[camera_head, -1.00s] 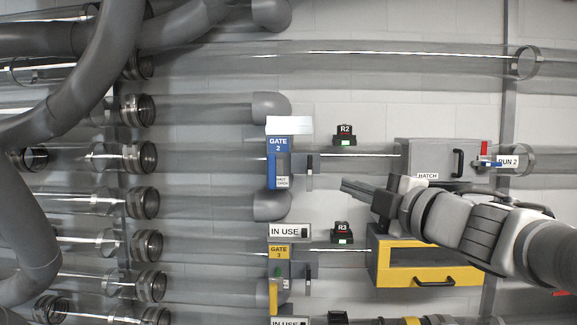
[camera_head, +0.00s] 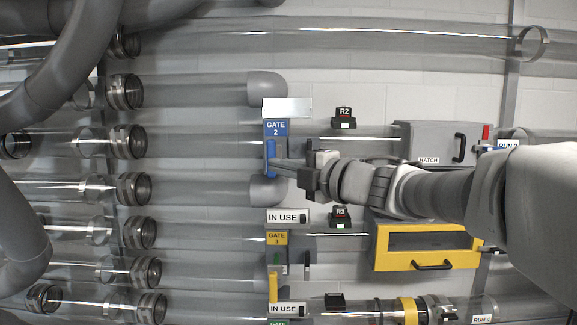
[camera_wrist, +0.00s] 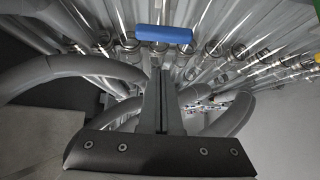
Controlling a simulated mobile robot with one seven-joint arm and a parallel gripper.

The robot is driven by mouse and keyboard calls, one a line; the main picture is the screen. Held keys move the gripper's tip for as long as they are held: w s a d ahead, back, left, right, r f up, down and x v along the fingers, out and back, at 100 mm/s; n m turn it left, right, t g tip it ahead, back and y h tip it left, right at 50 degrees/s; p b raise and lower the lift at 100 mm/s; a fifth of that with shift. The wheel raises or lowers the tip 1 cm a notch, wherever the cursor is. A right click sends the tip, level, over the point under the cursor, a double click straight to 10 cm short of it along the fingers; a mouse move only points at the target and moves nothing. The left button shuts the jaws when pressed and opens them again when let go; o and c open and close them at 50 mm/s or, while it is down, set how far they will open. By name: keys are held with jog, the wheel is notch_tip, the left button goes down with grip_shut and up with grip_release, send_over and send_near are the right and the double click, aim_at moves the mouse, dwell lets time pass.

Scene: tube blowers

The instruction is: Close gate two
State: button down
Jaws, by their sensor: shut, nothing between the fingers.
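Gate two is a tall unit on the pipe wall with a blue "GATE 2" plate (camera_head: 276,128). Its upright blue handle (camera_head: 271,158) stands just below the plate. It also shows as a blue bar (camera_wrist: 165,34) beyond the fingertips in the wrist view. My gripper (camera_head: 277,165) is shut and empty, reaching in from the right with its tips at the handle's right side. In the wrist view my gripper (camera_wrist: 164,75) points at the bar, with a gap showing in the picture. I cannot tell whether they touch. My fingers hide the gate's lower part.
A yellow-labelled gate three (camera_head: 277,238) sits below, with an "IN USE" sign (camera_head: 283,217) above it. A grey hatch box (camera_head: 447,143) and a yellow-framed box (camera_head: 425,247) stand out at right. Clear pipes and grey hoses fill the left.

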aim_at(272, 156)
jog(key=shift+w+p, duration=0.55)
jog(key=shift+w, duration=1.65)
jog(key=shift+w, duration=0.1)
